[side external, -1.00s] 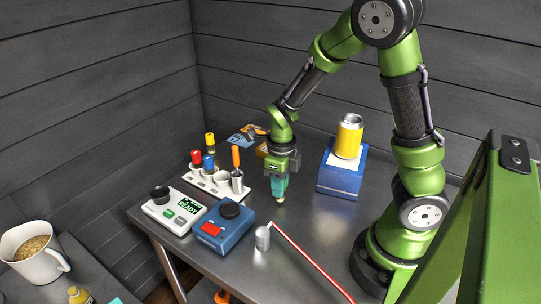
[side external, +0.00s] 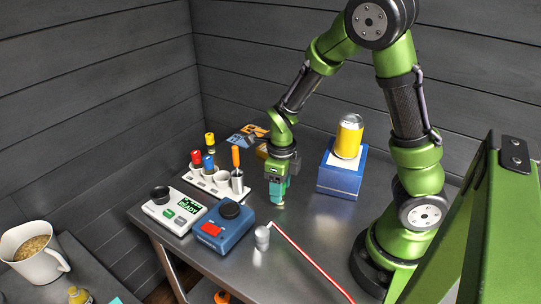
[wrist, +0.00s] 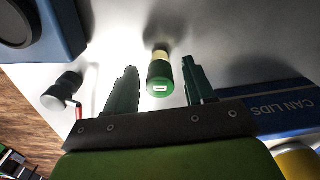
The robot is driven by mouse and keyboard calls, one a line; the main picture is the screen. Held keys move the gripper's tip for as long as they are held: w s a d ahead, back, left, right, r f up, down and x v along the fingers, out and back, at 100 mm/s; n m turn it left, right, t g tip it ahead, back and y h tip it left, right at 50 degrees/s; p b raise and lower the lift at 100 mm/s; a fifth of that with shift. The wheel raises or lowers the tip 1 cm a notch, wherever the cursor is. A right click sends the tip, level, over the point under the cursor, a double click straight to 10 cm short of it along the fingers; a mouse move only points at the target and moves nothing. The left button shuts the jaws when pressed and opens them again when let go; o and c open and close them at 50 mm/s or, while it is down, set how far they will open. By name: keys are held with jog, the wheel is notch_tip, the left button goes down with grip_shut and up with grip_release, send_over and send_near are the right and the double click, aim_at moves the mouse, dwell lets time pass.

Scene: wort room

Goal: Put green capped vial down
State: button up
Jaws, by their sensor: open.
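The green capped vial (wrist: 160,78) stands between the two fingers of my gripper (wrist: 160,68) in the wrist view. Its cap faces the camera and a pale yellowish body shows beyond it. The fingers are apart, with a visible gap on both sides of the cap. In the side view my gripper (side external: 278,198) is low over the metal table (side external: 315,225), right of the blue device. There the vial's pale lower end (side external: 280,206) shows just under the fingertips, at the tabletop; the rest is mostly hidden by the fingers.
A white rack (side external: 207,184) with coloured-capped vials and a screwdriver stands left. A white scale (side external: 174,211) and blue device (side external: 223,229) are in front of it. A metal cylinder (side external: 262,238) and red rod (side external: 310,259) lie nearer. A blue box (side external: 341,178) bears a yellow can (side external: 348,137).

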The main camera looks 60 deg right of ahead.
notch_tip(320, 180, up, 12)
jog(key=f, duration=0.1)
jog(key=s+a+r+n+t+y, duration=0.1)
jog(key=s+a+r+n+t, duration=0.2)
jog(key=n, duration=1.2)
jog(key=s+a+r+n+t+y, duration=0.1)
jog(key=s+a+r+n+t, duration=0.3)
jog(key=n, duration=1)
notch_tip(320, 180, up, 3)
jog(key=shift+a+r+n, duration=0.15)
jog(key=shift+n, duration=0.25)
